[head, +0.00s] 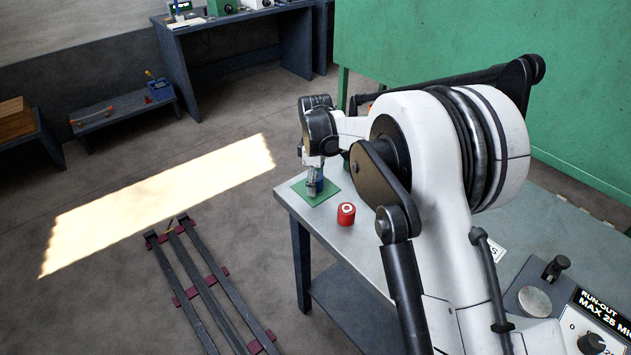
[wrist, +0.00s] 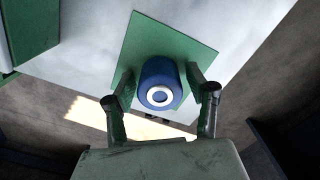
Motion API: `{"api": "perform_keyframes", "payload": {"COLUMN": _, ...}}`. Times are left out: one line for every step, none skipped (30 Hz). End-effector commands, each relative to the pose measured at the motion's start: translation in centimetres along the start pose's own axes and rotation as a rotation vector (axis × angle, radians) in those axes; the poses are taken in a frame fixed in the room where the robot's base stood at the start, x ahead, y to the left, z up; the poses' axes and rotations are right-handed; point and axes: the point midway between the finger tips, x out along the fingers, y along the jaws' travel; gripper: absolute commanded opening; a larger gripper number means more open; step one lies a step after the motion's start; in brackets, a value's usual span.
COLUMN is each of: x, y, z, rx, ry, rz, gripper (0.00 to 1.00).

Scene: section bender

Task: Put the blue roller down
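The blue roller (wrist: 160,72) has a pale ring and a dark centre on its end face. In the wrist view it is between the two fingers of my gripper (wrist: 160,82), with a narrow gap seen on each side, so the gripper looks open around it. The roller appears upright on the green square mat (wrist: 178,40). In the head view my gripper (head: 314,186) points down over the green mat (head: 327,196) at the table corner, and the blue roller (head: 319,184) is partly hidden by the fingers.
A red roller (head: 346,214) stands on the grey table (head: 370,246) just right of the mat. A run-out gauge unit (head: 560,300) is at the table's near right. A green panel (head: 480,65) rises behind. Long rails on supports (head: 205,285) lie on the floor to the left.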

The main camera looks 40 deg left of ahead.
Motion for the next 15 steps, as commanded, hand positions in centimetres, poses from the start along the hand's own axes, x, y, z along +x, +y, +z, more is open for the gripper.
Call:
{"api": "perform_keyframes", "payload": {"x": 0.0, "y": 0.0, "z": 0.0, "rx": 0.0, "ry": 0.0, "rz": 0.0, "gripper": 0.56}}
{"api": "perform_keyframes", "payload": {"x": 0.0, "y": 0.0, "z": 0.0, "rx": 0.0, "ry": 0.0, "rz": 0.0, "gripper": 0.56}}
{"api": "perform_keyframes", "payload": {"x": 0.0, "y": 0.0, "z": 0.0, "rx": 0.0, "ry": 0.0, "rz": 0.0, "gripper": 0.56}}
{"api": "perform_keyframes", "payload": {"x": 0.0, "y": 0.0, "z": 0.0, "rx": 0.0, "ry": 0.0, "rz": 0.0, "gripper": 0.56}}
{"api": "perform_keyframes", "payload": {"x": 0.0, "y": 0.0, "z": 0.0, "rx": 0.0, "ry": 0.0, "rz": 0.0, "gripper": 0.56}}
{"api": "perform_keyframes", "payload": {"x": 0.0, "y": 0.0, "z": 0.0, "rx": 0.0, "ry": 0.0, "rz": 0.0, "gripper": 0.56}}
{"api": "perform_keyframes", "payload": {"x": -0.1, "y": 0.0, "z": 0.0, "rx": 0.0, "ry": 0.0, "rz": 0.0, "gripper": 0.56}}
{"api": "perform_keyframes", "payload": {"x": -0.1, "y": 0.0, "z": 0.0, "rx": 0.0, "ry": 0.0, "rz": 0.0, "gripper": 0.56}}
{"api": "perform_keyframes", "payload": {"x": -0.2, "y": 0.0, "z": 0.0, "rx": 0.0, "ry": 0.0, "rz": 0.0, "gripper": 0.56}}
{"api": "perform_keyframes", "payload": {"x": -0.2, "y": 0.0, "z": 0.0, "rx": 0.0, "ry": 0.0, "rz": 0.0, "gripper": 0.56}}
{"api": "perform_keyframes", "payload": {"x": -0.4, "y": 0.0, "z": 0.0, "rx": 0.0, "ry": 0.0, "rz": 0.0, "gripper": 0.56}}
{"api": "perform_keyframes", "payload": {"x": -0.7, "y": 0.0, "z": 0.0, "rx": 0.0, "ry": 0.0, "rz": 0.0, "gripper": 0.56}}
{"api": "perform_keyframes", "payload": {"x": -1.0, "y": 0.0, "z": 0.0, "rx": 0.0, "ry": 0.0, "rz": 0.0, "gripper": 0.56}}
{"api": "perform_keyframes", "payload": {"x": -1.4, "y": 0.0, "z": 0.0, "rx": 0.0, "ry": 0.0, "rz": 0.0, "gripper": 0.56}}
{"api": "perform_keyframes", "payload": {"x": -2.0, "y": 0.0, "z": 0.0, "rx": 0.0, "ry": 0.0, "rz": 0.0, "gripper": 0.56}}
